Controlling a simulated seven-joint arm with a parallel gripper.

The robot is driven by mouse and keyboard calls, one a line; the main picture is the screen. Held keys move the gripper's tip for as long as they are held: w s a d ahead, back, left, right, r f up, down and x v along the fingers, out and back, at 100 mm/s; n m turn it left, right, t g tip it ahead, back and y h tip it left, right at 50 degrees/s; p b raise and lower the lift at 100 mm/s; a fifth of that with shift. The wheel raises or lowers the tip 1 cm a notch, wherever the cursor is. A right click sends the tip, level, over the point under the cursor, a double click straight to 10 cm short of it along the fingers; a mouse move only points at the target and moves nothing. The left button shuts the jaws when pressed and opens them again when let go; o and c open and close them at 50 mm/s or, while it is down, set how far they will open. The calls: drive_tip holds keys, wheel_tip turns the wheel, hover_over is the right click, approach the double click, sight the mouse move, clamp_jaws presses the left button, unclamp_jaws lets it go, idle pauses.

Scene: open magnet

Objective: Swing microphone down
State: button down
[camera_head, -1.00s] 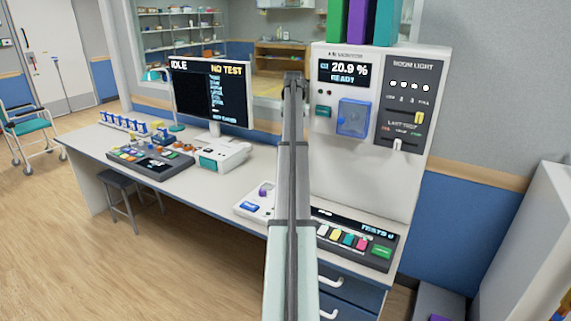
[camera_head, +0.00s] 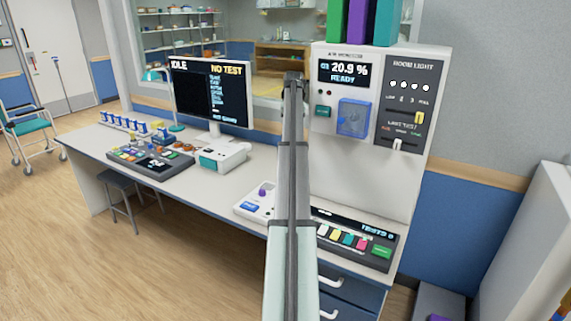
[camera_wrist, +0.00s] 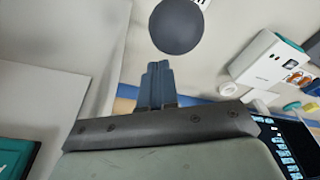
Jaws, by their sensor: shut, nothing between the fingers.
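In the wrist view, a dark grey ball (camera_wrist: 178,26), which looks like the microphone's head, is at the top of the picture. It lies just beyond the tips of my gripper (camera_wrist: 158,66), with a small gap between them in the picture. My gripper's blue-grey fingers are together and empty. The stem or arm of the microphone is not clear in this view. In the head view my own arm covers the middle of the console, and neither the microphone nor my gripper can be made out there.
A white desk (camera_head: 90,143) carries a monitor (camera_head: 212,95), a white box (camera_head: 224,156), a small console with a purple knob (camera_head: 263,191) and a button panel (camera_head: 352,238). A tall white cabinet (camera_head: 372,186) stands to the right. The white box also shows in the wrist view (camera_wrist: 268,58).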

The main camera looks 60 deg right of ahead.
drive_tip(key=shift+a+x, duration=0.15)
drive_tip(key=shift+x, duration=0.65)
drive_tip(key=shift+a+x, duration=0.15)
drive_tip(key=shift+x, duration=0.65)
drive_tip(key=shift+s+a+f, duration=0.1)
drive_tip(key=shift+s+a, duration=0.05)
drive_tip(key=shift+a, duration=0.05)
drive_tip(key=shift+a+f, duration=0.15)
drive_tip(key=shift+a, duration=1.1)
drive_tip(key=shift+a+f, duration=0.15)
drive_tip(key=shift+a, duration=1.1)
drive_tip(key=shift+a+f, duration=0.3)
drive_tip(key=shift+a, duration=0.55)
drive_tip(key=shift+a+f, duration=0.3)
drive_tip(key=shift+a, duration=0.5)
drive_tip(key=shift+a+f, duration=0.35)
drive_tip(key=shift+a, duration=0.5)
drive_tip(key=shift+a+f, duration=0.1)
